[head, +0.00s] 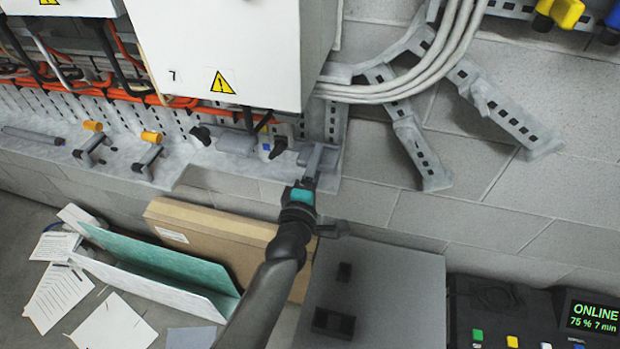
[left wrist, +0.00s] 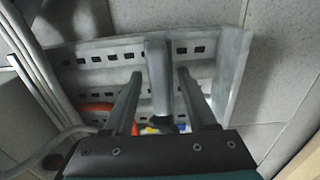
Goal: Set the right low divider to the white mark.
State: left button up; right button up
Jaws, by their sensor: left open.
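My left gripper (head: 315,158) reaches up to the right end of the low grey ledge (head: 185,165) under the white cabinet. In the left wrist view its fingers (left wrist: 158,105) are open, one on each side of a grey rounded bar (left wrist: 158,75). The bar may be the right low divider; I cannot tell for sure. Gaps show between the bar and both fingers. Behind the bar is a slotted metal frame (left wrist: 100,57). I cannot make out a white mark. My right gripper is not in view.
The white cabinet (head: 225,50) hangs close above the gripper. Cables (head: 400,85) and slotted brackets (head: 505,115) are to its right. Handles with orange ends (head: 152,137) stand on the ledge to the left. A cardboard box (head: 210,232) and a grey box (head: 390,290) stand below.

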pick_arm(q)
jog(key=s+a+p, duration=0.1)
jog(key=s+a, duration=0.2)
jog(key=s, duration=1.1)
jog(key=shift+s, duration=0.4)
jog(key=s+a+f+m+g, duration=0.1)
jog(key=s+f+m+g, duration=0.25)
jog(key=f, duration=0.55)
jog(key=s+a+f+m+g, duration=0.2)
jog(key=s+f+m, duration=0.2)
jog(key=f, duration=0.6)
jog(key=s+a+f+m+g, duration=0.1)
jog(key=s+f+m+g, duration=0.25)
jog(key=f, duration=0.55)
jog(key=s+a+f+m+g+y, duration=0.1)
jog(key=s+a+f+m+g, duration=0.1)
jog(key=s, duration=0.5)
jog(key=s+a+f+m+g+y+b, duration=0.1)
jog(key=s+a+f+m+g, duration=0.2)
jog(key=s+f, duration=0.4)
jog(key=s+a+f+m+g+y, duration=0.1)
jog(key=s+a+f+m+g, duration=0.1)
jog(key=s+a+f, duration=0.2)
jog(key=s+a, duration=0.1)
jog(key=s, duration=0.2)
jog(key=shift+s+f+g+b, duration=0.3)
jog(key=shift+f, duration=0.05)
jog(key=shift+o, duration=0.3)
jog(key=shift+a, duration=0.1)
